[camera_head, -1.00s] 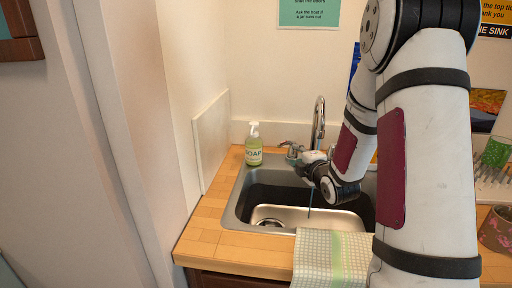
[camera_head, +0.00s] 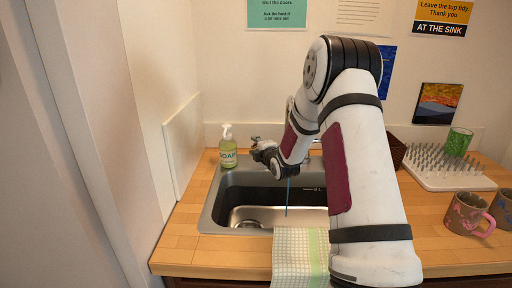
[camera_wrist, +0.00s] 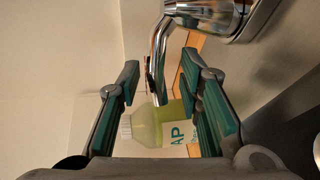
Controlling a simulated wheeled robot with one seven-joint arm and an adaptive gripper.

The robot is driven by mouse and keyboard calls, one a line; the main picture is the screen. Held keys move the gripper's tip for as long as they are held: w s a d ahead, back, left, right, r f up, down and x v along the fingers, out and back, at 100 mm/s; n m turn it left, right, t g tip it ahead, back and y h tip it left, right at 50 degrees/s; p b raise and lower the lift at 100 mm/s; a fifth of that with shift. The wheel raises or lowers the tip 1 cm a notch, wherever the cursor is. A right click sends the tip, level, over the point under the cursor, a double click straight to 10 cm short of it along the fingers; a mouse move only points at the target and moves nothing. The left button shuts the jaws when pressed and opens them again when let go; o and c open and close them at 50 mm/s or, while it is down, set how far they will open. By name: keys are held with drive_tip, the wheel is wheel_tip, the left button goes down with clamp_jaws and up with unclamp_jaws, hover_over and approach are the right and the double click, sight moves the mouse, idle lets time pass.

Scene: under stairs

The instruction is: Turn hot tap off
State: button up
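The tap's chrome handle (camera_head: 256,141) stands at the back left of the sink (camera_head: 208,212), right of the soap bottle. In the wrist view its thin lever (camera_wrist: 157,58) comes out of a shiny round body and reaches between my fingers. My gripper (camera_wrist: 160,72) is open, one finger on each side of the lever, with gaps visible. In the head view my gripper (camera_head: 264,152) is at the handle, partly hidden by my wrist. A thin stream of water (camera_head: 288,198) falls into the basin. The spout is mostly hidden behind my arm.
A soap bottle (camera_head: 228,150) stands close left of the handle; it also shows beyond my fingers in the wrist view (camera_wrist: 147,126). A checked towel (camera_head: 300,256) hangs over the sink's front. A spiked drying rack (camera_head: 440,172) and mugs (camera_head: 468,213) are at the right.

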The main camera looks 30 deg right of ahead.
drive_tip(key=shift+w, duration=0.15)
drive_tip(key=shift+c, duration=0.5)
clamp_jaws()
drive_tip(key=shift+w+h+b, duration=0.15)
drive_tip(key=shift+h+b, duration=0.15)
drive_tip(key=shift+b, duration=0.1)
drive_tip(key=shift+w+a+f+m+h+b, duration=0.15)
drive_tip(key=shift+w+m+h+b, duration=0.15)
drive_tip(key=shift+m+h+b, duration=0.45)
drive_tip(key=w+m+g+h+b, duration=0.1)
drive_tip(key=h+b, duration=0.1)
drive_tip(key=b, duration=0.1)
drive_tip(key=shift+m, duration=0.25)
drive_tip(key=shift+w+m+g+h+b, duration=0.2)
drive_tip(key=shift+m+g+h+b, duration=0.15)
drive_tip(key=shift+m+g+h, duration=0.2)
drive_tip(key=shift+w+m+g+h+b, duration=0.2)
drive_tip(key=shift+m+g+h+b, duration=0.2)
drive_tip(key=shift+h, duration=0.2)
drive_tip(key=shift+w+d+r+m+g+h+p, duration=0.1)
drive_tip(key=shift+w+d+m+g+h+p, duration=0.15)
drive_tip(key=shift+m+g+h+p, duration=0.35)
drive_tip(key=shift+w+d+r+m+g+h+p, duration=0.15)
drive_tip(key=shift+w+m+g+h+p, duration=0.2)
drive_tip(key=shift+m+h, duration=0.3)
drive_tip(key=shift+s, duration=0.1)
